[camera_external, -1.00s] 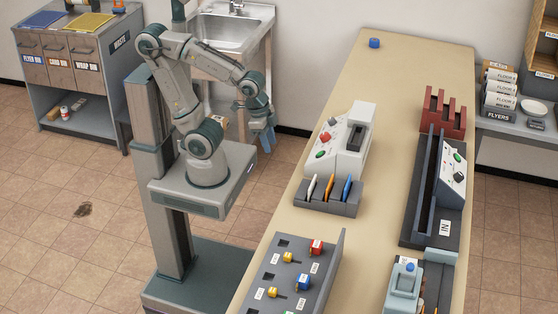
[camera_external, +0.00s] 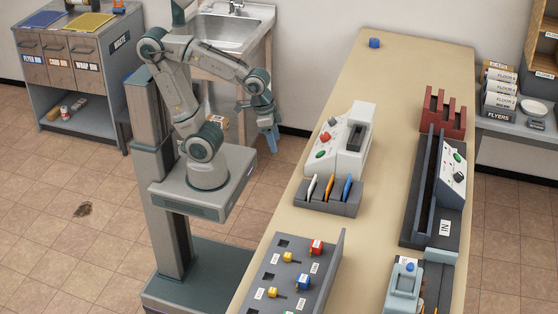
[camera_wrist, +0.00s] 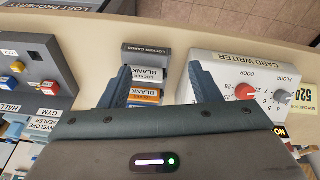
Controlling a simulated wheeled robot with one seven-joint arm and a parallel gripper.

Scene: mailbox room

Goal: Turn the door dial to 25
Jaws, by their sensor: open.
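The card writer (camera_external: 352,150) is a white machine with a sloping panel on the near-left part of the long table. Its door dial is a red knob (camera_wrist: 245,92) under the label DOOR, with numbers printed around it; the knob also shows in the external view (camera_external: 326,137). The numbers are too small and partly hidden to read the setting surely. My gripper (camera_external: 269,146) is open and empty, in the air left of the table and apart from the card writer. In the wrist view its blue fingers (camera_wrist: 160,78) stand left of the dial.
A grey card rack (camera_external: 328,200) labelled LOCKER CARDS stands just in front of the card writer. A grey panel of coloured knobs (camera_external: 292,275) is nearer on the table. A dark tray (camera_external: 425,195) and a red rack (camera_external: 445,112) stand to the right. The far table end is mostly clear.

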